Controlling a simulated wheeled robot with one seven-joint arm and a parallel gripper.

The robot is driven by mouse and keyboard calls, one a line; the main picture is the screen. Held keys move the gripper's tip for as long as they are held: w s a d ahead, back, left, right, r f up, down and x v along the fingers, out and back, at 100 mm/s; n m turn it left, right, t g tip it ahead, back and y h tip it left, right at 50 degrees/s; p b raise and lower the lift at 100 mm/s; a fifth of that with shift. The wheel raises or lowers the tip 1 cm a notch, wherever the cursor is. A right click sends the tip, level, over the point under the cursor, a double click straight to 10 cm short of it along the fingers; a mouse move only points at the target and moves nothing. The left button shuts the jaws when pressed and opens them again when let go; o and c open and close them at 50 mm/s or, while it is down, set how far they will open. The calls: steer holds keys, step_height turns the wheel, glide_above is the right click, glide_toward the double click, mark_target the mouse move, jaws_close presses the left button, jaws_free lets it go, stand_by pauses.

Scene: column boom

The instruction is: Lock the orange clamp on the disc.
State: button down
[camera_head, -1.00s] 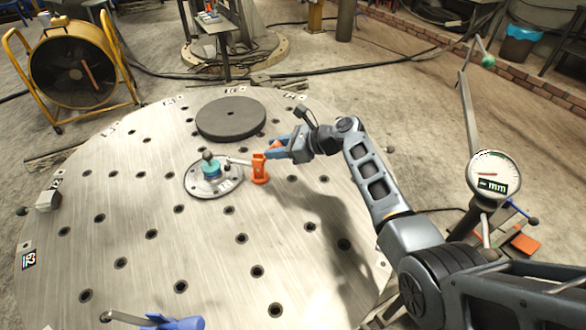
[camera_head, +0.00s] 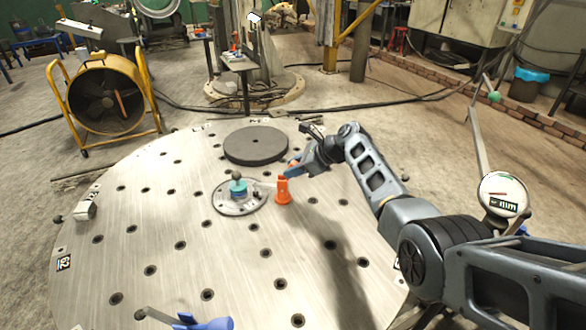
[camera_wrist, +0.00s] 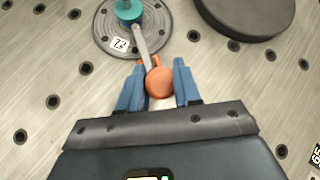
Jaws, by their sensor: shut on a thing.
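The orange clamp (camera_head: 283,193) stands upright on the round metal table, just right of a small grey metal disc (camera_head: 226,207). A teal piece (camera_head: 238,186) with a dark ball on top sits on the disc; it also shows in the wrist view (camera_wrist: 128,12). A pale metal bar (camera_wrist: 141,42) runs from the teal piece toward the clamp. My gripper (camera_head: 291,171) is above and right of the clamp's body. In the wrist view its blue fingers (camera_wrist: 156,88) are shut around the clamp's rounded orange end (camera_wrist: 159,82). The clamp's lower body is mostly hidden there.
A thick dark disc (camera_head: 255,146) lies behind the clamp on the perforated table (camera_head: 150,235). A dial gauge (camera_head: 503,194) on a post stands at right. A blue-handled tool (camera_head: 205,323) is at the front edge. A yellow fan (camera_head: 104,100) stands beyond the table.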

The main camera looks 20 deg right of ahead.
steer(key=c, duration=0.8)
jaws_free()
steer(key=v, duration=0.7)
steer(key=shift+s+d+r+p, duration=0.2)
steer(key=shift+p, duration=0.2)
